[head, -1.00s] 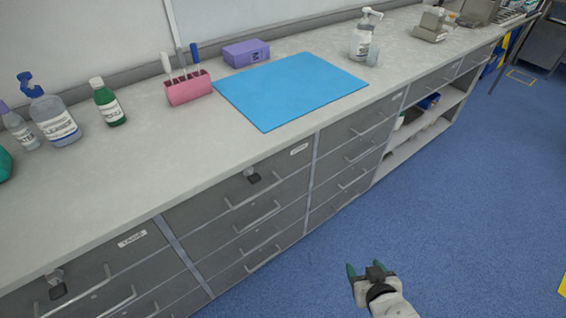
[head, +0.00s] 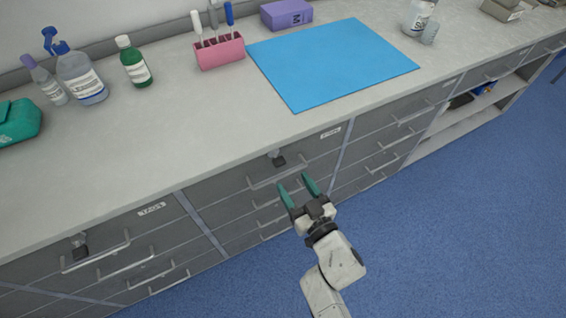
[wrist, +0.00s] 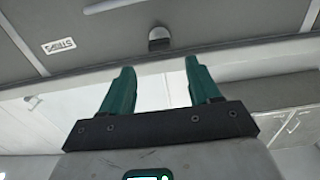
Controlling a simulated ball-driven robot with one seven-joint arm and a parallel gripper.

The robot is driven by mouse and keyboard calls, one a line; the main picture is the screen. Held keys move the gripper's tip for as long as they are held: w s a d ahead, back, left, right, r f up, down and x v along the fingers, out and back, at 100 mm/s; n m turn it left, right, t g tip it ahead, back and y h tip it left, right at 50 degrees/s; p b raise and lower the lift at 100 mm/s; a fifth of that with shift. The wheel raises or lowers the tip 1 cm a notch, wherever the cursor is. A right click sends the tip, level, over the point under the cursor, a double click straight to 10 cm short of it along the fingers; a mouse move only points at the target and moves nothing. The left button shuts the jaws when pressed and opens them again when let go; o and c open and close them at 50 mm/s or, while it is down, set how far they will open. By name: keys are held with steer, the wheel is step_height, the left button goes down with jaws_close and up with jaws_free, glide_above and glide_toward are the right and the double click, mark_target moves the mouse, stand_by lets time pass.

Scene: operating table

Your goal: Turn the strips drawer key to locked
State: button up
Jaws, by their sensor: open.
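The strips drawer (head: 232,187) is a grey drawer front under the counter. Its key (head: 278,160) is a dark tab in a lock near the top edge. In the wrist view the key (wrist: 158,40) shows just beyond and between my fingertips, near a label reading STRIPS (wrist: 59,46). I cannot tell whether the key is at locked. My gripper (head: 295,182) has two green fingers spread apart, empty, in front of the drawer just below the key. The fingers also show in the wrist view (wrist: 159,66), not touching the key.
The drawer handle (head: 277,178) lies close to my fingers. A second drawer at left has its own key (head: 80,246). The counter (head: 190,130) holds bottles, a pink rack (head: 220,52) and a blue mat (head: 330,62). The blue floor (head: 450,220) is clear.

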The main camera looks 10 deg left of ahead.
mark_target(282, 165)
steer(key=b+x, duration=0.1)
steer(key=x, duration=0.6)
steer(key=shift+w+a, duration=0.15)
steer(key=c, duration=1)
